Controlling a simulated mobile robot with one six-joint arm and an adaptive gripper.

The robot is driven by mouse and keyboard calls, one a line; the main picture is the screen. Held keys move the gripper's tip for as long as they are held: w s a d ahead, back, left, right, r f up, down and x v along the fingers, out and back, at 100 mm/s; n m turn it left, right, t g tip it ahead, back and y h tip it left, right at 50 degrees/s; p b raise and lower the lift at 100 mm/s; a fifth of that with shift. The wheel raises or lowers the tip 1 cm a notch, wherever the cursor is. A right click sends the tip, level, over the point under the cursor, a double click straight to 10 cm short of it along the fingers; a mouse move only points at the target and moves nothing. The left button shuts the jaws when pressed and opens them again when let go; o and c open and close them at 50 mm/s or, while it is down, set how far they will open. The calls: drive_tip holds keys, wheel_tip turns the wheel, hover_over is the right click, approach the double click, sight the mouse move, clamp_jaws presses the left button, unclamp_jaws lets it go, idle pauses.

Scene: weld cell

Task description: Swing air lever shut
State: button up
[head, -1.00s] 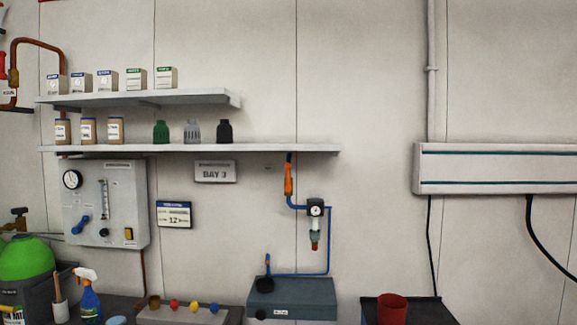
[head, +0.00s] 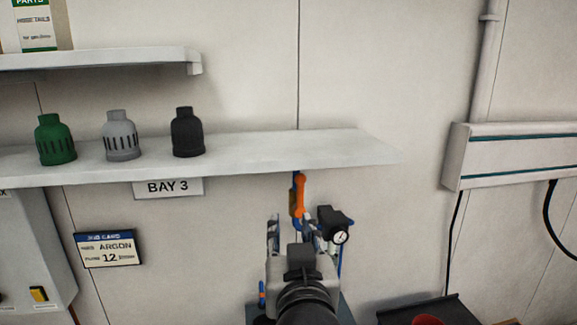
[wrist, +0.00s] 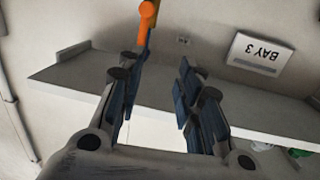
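The air lever (head: 299,194) is an orange handle standing nearly upright on the air line, just under the shelf's front edge. It also shows at the top of the wrist view (wrist: 148,14), beyond the tip of the left-hand finger. My gripper (head: 294,229) is in front of the wall just below the lever, partly hiding the pipework. In the wrist view my gripper (wrist: 158,68) is open, with nothing between its fingers. The lever looks apart from the fingers, though the depth gap is hard to judge. The regulator with its round gauge (head: 340,236) is right of my gripper.
The lower shelf (head: 330,148) overhangs close above the lever and carries a green, a grey and a black nozzle cup. The BAY 3 sign (head: 168,188) is left. A white wall trunking (head: 520,152) is right. A red cup (head: 427,320) stands lower right.

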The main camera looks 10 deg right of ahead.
sight(300, 183)
drive_tip(key=shift+m+h, duration=0.4)
drive_tip(key=shift+h, duration=0.4)
drive_tip(key=w+d+p, duration=0.1)
drive_tip(key=w, duration=0.4)
drive_tip(key=w+d+r+p, duration=0.1)
drive_tip(key=w+d, duration=0.1)
drive_tip(key=w, duration=0.4)
drive_tip(key=w+d+r+p, duration=0.1)
drive_tip(key=w+d+p, duration=0.1)
drive_tip(key=w, duration=0.3)
drive_tip(key=shift+w, duration=0.2)
drive_tip(key=shift+c, duration=0.4)
clamp_jaws()
